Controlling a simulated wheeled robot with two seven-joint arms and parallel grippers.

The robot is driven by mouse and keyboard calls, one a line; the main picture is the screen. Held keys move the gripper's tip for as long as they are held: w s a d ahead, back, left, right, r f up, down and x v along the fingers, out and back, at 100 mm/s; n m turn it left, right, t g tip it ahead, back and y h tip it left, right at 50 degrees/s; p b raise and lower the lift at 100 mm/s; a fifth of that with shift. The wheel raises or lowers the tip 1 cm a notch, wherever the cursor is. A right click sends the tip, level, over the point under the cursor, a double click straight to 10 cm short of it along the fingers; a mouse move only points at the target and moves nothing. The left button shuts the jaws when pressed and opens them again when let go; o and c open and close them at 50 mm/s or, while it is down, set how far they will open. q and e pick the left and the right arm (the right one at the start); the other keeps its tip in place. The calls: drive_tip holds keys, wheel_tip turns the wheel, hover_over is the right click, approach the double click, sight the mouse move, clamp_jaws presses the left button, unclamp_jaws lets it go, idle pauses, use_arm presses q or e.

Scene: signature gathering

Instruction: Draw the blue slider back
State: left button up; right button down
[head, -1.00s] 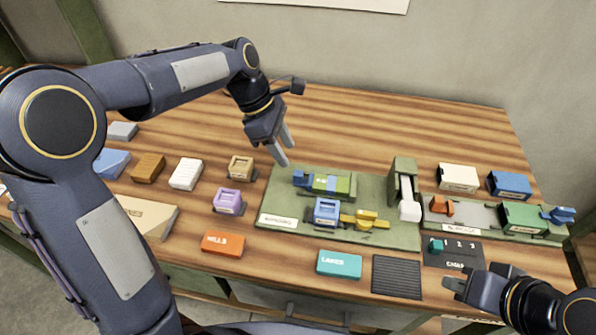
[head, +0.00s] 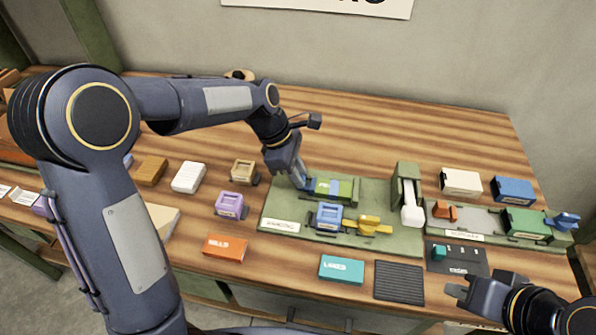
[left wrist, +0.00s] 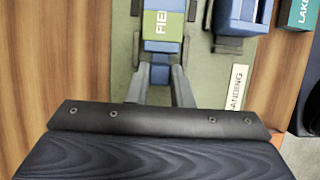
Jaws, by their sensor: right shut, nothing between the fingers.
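The blue slider (left wrist: 159,77) is the small blue tab at the left end of the green block marked "FIE…" (left wrist: 162,25) on the green board. In the head view it is mostly hidden behind my left gripper (head: 302,184), which is low over that end of the block (head: 333,188). In the left wrist view my left gripper (left wrist: 160,88) has its fingers apart, one on each side of the tab; whether they touch it is unclear. My right gripper (head: 458,290) is shut and empty at the lower right, away from the slider.
To the right are an orange piece (head: 445,213) and a green block (head: 525,223). The wood behind the board is clear.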

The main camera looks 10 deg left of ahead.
sight(289, 186)
use_arm(q)
clamp_jaws()
drive_tip(key=shift+a+p, duration=0.5)
drive_tip(key=shift+a, duration=1.5)
drive_tip(key=o, duration=0.5)
unclamp_jaws()
drive_tip(key=shift+a, duration=0.15)
drive_tip(key=shift+o, duration=0.2)
drive_tip(key=shift+r, duration=0.1)
drive_tip(key=v, duration=0.7)
drive_tip(key=shift+r, duration=0.25)
drive_tip(key=shift+a, duration=0.1)
